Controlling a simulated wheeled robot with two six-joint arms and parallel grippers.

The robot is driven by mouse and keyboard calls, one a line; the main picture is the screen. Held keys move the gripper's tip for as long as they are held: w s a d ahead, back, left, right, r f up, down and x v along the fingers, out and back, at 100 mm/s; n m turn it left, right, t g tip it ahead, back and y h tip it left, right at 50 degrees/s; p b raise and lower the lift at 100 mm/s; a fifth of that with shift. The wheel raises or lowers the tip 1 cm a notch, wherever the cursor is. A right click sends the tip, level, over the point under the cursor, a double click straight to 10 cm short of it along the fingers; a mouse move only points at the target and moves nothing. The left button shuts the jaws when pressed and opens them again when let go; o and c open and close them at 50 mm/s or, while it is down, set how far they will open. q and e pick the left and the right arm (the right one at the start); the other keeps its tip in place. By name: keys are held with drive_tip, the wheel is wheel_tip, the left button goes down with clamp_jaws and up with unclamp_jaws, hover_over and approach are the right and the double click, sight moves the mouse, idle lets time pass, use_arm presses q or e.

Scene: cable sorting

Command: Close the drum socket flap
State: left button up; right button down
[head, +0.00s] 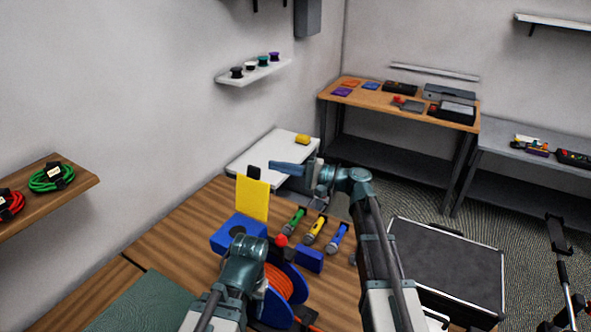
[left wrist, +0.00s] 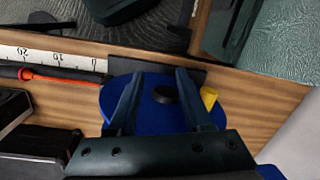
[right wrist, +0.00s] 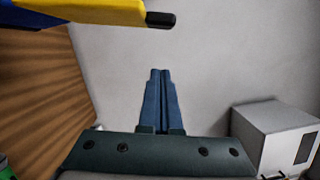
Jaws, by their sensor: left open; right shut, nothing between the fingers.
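The yellow flap (head: 252,198) with a black tab stands upright, open, at the back of the blue socket housing (head: 222,238), which has a dark round opening. Its yellow edge and black tab also show at the top of the right wrist view (right wrist: 90,12). My right gripper (head: 274,166) is shut and empty, just right of the flap's top and apart from it. The blue cable drum (head: 293,310) with orange cable stands nearer me. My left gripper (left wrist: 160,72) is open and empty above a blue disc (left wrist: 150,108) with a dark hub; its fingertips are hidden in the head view.
Green (head: 294,221), yellow (head: 315,229) and blue (head: 338,237) handled tools lie right of the housing. A small blue block (head: 309,259) is near the drum. The wooden bench (head: 165,250) is clear left of the housing.

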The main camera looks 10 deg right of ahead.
sight(253, 192)
drive_tip(key=s+a, duration=0.1)
drive_tip(key=s+a+r+p, duration=0.1)
drive_tip(key=a, duration=0.1)
drive_tip(key=shift+s+a, duration=0.1)
drive_tip(key=shift+s, duration=0.3)
drive_tip(key=shift+a, duration=0.1)
